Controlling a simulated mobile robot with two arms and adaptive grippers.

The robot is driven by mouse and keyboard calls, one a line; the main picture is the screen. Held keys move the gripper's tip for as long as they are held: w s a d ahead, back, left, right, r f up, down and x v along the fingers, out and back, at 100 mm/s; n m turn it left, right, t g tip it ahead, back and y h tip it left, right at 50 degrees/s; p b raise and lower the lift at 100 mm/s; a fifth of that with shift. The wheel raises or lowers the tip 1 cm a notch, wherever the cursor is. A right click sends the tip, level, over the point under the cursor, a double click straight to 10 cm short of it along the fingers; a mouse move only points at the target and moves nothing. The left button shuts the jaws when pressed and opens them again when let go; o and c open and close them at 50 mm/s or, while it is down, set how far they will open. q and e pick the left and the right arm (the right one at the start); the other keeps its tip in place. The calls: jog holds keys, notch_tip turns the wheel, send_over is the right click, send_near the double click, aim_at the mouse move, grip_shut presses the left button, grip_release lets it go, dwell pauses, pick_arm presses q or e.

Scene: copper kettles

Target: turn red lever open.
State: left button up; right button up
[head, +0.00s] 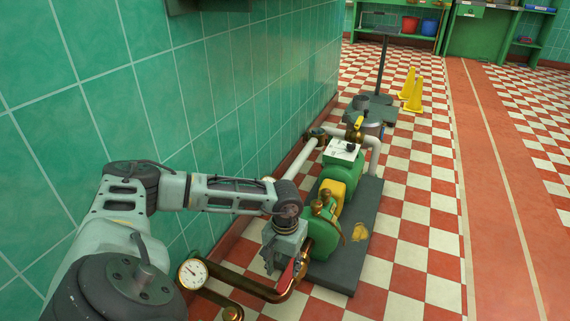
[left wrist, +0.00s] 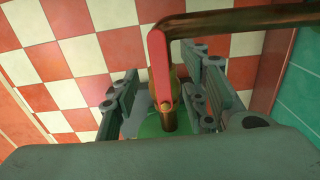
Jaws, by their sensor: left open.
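The red lever (left wrist: 159,66) is a flat red bar in the left wrist view, joined at its lower end to a brass valve stem (left wrist: 168,118). In the head view only a small part of the red lever (head: 303,266) shows beside my gripper. My left gripper (left wrist: 163,98) is open, with one finger on each side of the lever's lower end and the stem. Gaps show between the fingers and the lever. In the head view my left gripper (head: 286,250) is over the pipework by the green pump (head: 321,238). My right gripper is not in view.
A copper pipe (head: 250,289) with a pressure gauge (head: 193,273) runs in front of the pump. The pump stands on a dark base (head: 364,215) near the green tiled wall (head: 215,80). Yellow floor signs (head: 413,92) stand farther back. The checkered floor to the right is clear.

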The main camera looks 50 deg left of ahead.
aim_at(285, 279)
pick_arm(q)
notch_tip(285, 279, up, 6)
jog(key=shift+r, duration=0.15)
dwell(0.6)
